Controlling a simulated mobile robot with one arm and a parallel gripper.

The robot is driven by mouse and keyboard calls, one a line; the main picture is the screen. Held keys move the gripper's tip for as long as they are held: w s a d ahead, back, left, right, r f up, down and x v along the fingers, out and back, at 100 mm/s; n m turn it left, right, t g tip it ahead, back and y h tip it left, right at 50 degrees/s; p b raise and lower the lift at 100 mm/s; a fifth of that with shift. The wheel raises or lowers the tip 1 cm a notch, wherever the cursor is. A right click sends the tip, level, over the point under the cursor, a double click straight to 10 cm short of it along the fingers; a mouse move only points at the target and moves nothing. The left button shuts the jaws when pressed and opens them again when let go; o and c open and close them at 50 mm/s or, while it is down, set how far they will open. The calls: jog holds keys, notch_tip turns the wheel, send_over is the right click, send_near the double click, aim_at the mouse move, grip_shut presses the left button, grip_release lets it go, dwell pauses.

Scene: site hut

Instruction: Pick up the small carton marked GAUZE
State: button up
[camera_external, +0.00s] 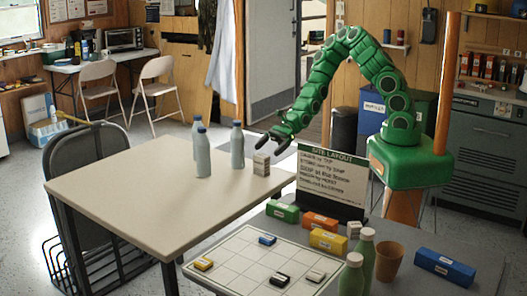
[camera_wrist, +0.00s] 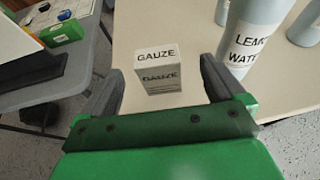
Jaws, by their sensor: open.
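The small white carton marked GAUZE (camera_wrist: 158,68) stands upright on the cream table in the wrist view, ahead of and between the two open fingers of my gripper (camera_wrist: 160,90). It looks free of both fingers. In the external view the carton (camera_external: 261,164) stands near the table's right corner, beside the bottles. My gripper (camera_external: 276,143) is open just above and beside it, at the end of my green arm.
Several pale bottles stand on the cream table (camera_external: 120,175); one labelled LEMON WATER (camera_wrist: 250,45) is close right of the carton. The grey table (camera_external: 400,285) holds a sign (camera_external: 330,178), coloured boxes, green bottles and a brown cup (camera_external: 389,262). The cream table's left part is clear.

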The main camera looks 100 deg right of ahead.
aim_at(258, 160)
jog(key=shift+w+f, duration=0.1)
jog(key=shift+f, duration=0.1)
jog(key=shift+x, duration=1.2)
jog(key=shift+w+a+f, duration=0.2)
jog(key=shift+w+a, duration=0.15)
jog(key=shift+a, duration=0.2)
jog(key=shift+w+a+f, duration=0.2)
jog(key=shift+w+a, duration=0.2)
jog(key=shift+a, duration=0.15)
jog(key=shift+x, duration=1.2)
jog(key=shift+c, duration=0.3)
jog(key=c, duration=1)
